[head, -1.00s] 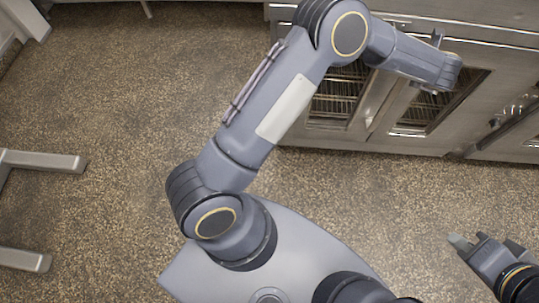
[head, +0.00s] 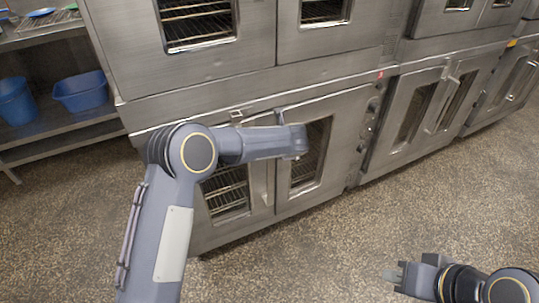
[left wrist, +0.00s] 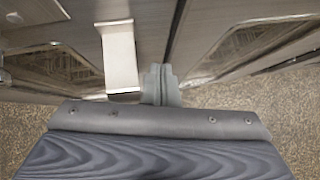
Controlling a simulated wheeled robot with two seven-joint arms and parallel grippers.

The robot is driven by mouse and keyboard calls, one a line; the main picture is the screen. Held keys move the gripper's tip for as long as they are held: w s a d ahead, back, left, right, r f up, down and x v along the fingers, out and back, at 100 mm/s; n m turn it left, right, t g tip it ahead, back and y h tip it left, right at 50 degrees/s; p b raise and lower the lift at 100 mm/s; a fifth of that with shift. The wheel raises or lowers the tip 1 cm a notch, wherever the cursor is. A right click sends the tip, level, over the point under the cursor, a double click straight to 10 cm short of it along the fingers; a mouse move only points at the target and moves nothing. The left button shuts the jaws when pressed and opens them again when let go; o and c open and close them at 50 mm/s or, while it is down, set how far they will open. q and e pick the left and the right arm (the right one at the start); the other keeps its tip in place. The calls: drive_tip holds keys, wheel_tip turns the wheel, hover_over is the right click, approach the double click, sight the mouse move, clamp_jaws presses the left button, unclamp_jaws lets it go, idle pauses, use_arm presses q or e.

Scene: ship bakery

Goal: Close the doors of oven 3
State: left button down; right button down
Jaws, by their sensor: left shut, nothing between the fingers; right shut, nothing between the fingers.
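A steel oven with two windowed doors stands low in front of me in the head view; no number is readable on it. Its left door (head: 206,214) and right door (head: 338,132) look nearly flush, but I cannot tell if they are fully shut. My left arm reaches across their upper part. In the left wrist view my left gripper (left wrist: 161,84) is shut and empty, close to the seam between two steel panels. A flat door handle (left wrist: 119,55) is just left of its fingers; contact is unclear. My right gripper (head: 394,275) is shut and empty, low over the floor.
Another oven (head: 250,50) is stacked above. More double-door ovens (head: 405,105) continue to the right. A steel shelf (head: 60,137) with blue tubs (head: 80,92) stands at the left. The speckled floor (head: 330,245) before the ovens is clear.

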use_arm(q)
drive_tip(key=d+v, duration=0.2)
drive_tip(key=v, duration=0.8)
drive_tip(key=shift+d+p, duration=0.25)
drive_tip(key=shift+p, duration=0.1)
use_arm(e)
drive_tip(key=shift+s+d+r, duration=0.25)
drive_tip(key=shift+d+r, duration=0.05)
drive_tip(key=shift+r, duration=0.05)
